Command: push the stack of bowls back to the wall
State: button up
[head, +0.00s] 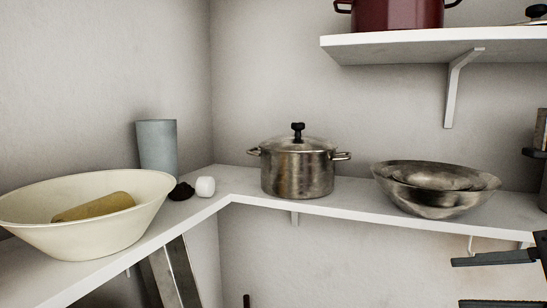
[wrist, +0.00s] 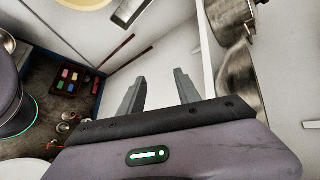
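The stack of bowls (head: 432,207) is dull metal, one bowl nested in another, upright on the right part of the low white shelf. In the wrist view the bowls (wrist: 238,75) show right of my open fingers (wrist: 158,88), beyond the shelf edge.
A lidded steel pot (head: 298,172) stands left of the bowls. A cream basin (head: 85,237), a grey-blue cup (head: 157,147) and a small white item (head: 205,187) are on the left shelf. An upper shelf (head: 430,43) holding a red pot (head: 398,12) hangs above the bowls.

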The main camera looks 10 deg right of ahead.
aim_at(410, 187)
jog(key=s+d+r+m+t+p, duration=0.1)
jog(key=d+r+t, duration=0.1)
jog(key=r, duration=0.4)
jog(key=s+d+r+t+p, duration=0.1)
jog(key=d+r+p, duration=0.1)
jog(key=r, duration=0.4)
jog(key=shift+s+r+m+t+y, duration=0.2)
jog(key=shift+s+m+t+y, duration=0.1)
jog(key=shift+m+t, duration=0.1)
jog(key=shift+w, duration=0.15)
jog(key=p+x, duration=0.3)
jog(key=x, duration=1.4)
jog(key=shift+w+f+p, duration=0.1)
jog(key=shift+w+p, duration=0.05)
jog(key=shift+p, duration=0.15)
grip_shut()
